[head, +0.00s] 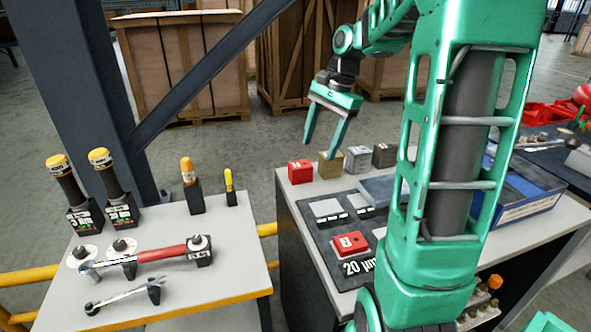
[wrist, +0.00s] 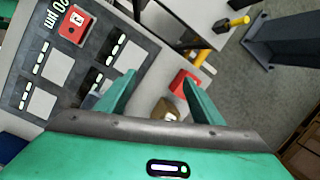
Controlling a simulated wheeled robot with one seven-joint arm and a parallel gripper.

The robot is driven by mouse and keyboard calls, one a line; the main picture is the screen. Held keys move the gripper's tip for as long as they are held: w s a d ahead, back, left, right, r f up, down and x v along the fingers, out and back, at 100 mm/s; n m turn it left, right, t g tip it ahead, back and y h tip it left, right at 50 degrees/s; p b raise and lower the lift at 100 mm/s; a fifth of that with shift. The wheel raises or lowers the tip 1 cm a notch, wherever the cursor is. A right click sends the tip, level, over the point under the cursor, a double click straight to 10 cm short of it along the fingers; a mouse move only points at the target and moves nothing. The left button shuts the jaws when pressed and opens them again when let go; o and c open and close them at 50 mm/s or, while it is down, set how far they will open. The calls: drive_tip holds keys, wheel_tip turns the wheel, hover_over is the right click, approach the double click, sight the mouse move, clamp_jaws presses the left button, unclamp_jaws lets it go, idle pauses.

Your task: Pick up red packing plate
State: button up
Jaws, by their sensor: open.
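A flat red plate (head: 350,243) with a pale label lies on a dark mat (head: 331,273) marked "20 µm". It also shows in the wrist view (wrist: 74,24), at upper left. A red block (head: 300,172) stands at the far left corner of the bench, and shows between my fingers in the wrist view (wrist: 181,83). I cannot tell for certain which of the two is the packing plate. My gripper (head: 319,149) is open and empty, fingers pointing down, above the red block and the brown block (head: 330,165). It appears apart from both.
Grey (head: 358,159) and dark (head: 384,155) blocks stand in the back row. A blue tray (head: 515,212) lies at the right, partly behind my arm. A separate left table (head: 220,257) holds a torque wrench (head: 150,254) and yellow-capped tools. A gap separates the tables.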

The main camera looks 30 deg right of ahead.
sight(300, 164)
drive_tip(key=w+d+f+m+y, duration=0.1)
drive_tip(key=w+d+m+y, duration=0.1)
drive_tip(key=w+d+m, duration=0.55)
drive_tip(key=w+a+f, duration=0.1)
drive_tip(key=a+f, duration=0.1)
drive_tip(key=f, duration=0.1)
drive_tip(key=w+a+f+n, duration=0.1)
drive_tip(key=f, duration=0.3)
drive_tip(key=w+a+f+n, duration=0.1)
drive_tip(key=a+f, duration=0.1)
drive_tip(key=f, duration=0.1)
drive_tip(key=shift+a+f, duration=0.25)
drive_tip(key=shift+a, duration=0.1)
drive_tip(key=shift+c, duration=0.2)
drive_tip(key=c, duration=1.4)
drive_tip(key=shift+c, duration=0.2)
drive_tip(key=shift+r, duration=0.1)
